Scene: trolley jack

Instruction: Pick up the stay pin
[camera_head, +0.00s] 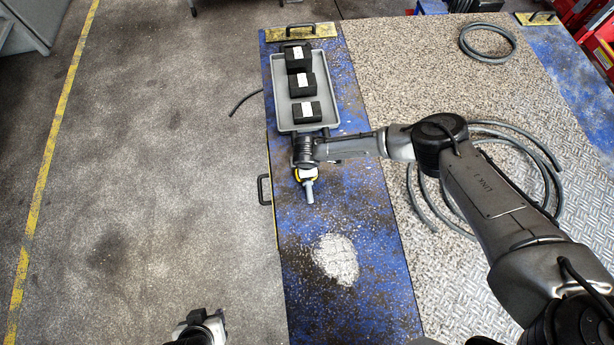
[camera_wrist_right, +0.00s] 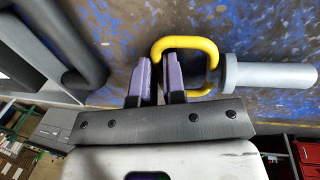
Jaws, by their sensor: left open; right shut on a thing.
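The stay pin has a grey cylindrical shaft (camera_head: 309,190) and a yellow loop handle. In the head view it is just below the grey tray, over the blue panel. My right gripper (camera_head: 303,170) is at its handle end. In the right wrist view the purple fingers (camera_wrist_right: 158,80) are closed on the left side of the yellow loop, and the stay pin (camera_wrist_right: 275,77) points right. I cannot tell whether the pin touches the panel. My left gripper (camera_head: 205,325) is open at the bottom edge of the head view, apart from the pin; its fingers show only partly.
A grey tray (camera_head: 332,92) holds three black blocks with white labels. Grey hose coils (camera_head: 487,42) lie on the speckled and metal-plate surface to the right. A black handle (camera_head: 263,190) sticks out from the blue panel's left edge. The floor at left is clear.

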